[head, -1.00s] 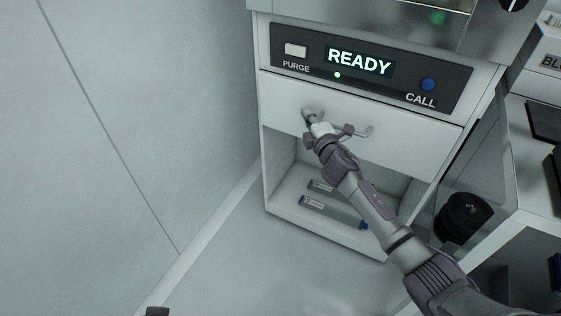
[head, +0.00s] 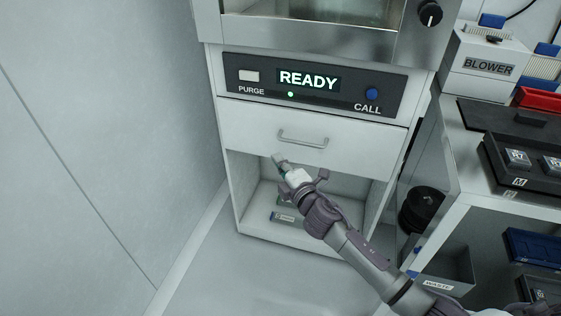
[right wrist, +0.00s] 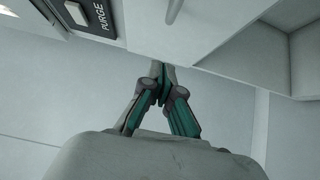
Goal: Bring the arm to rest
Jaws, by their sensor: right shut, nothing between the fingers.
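My right gripper (head: 279,163) is in front of the handler cabinet, below the drawer handle (head: 302,139) and apart from it. It is shut and empty; in the right wrist view its fingertips (right wrist: 163,72) meet with nothing between them. The white drawer (head: 240,122) looks closed, under a dark panel (head: 318,97) that reads READY, with PURGE and CALL buttons and a lit green lamp. My right arm comes in from the lower right and covers part of the open lower shelf. My left gripper is not in view.
Blue-grey tubes (head: 285,218) lie on the lower shelf, partly hidden by my arm. At right stand a bench with a black tray (head: 500,178), a BLOWER unit (head: 487,68), a WASTE bin (head: 440,285) and a black round object (head: 420,205). A bare wall is left; floor is free between.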

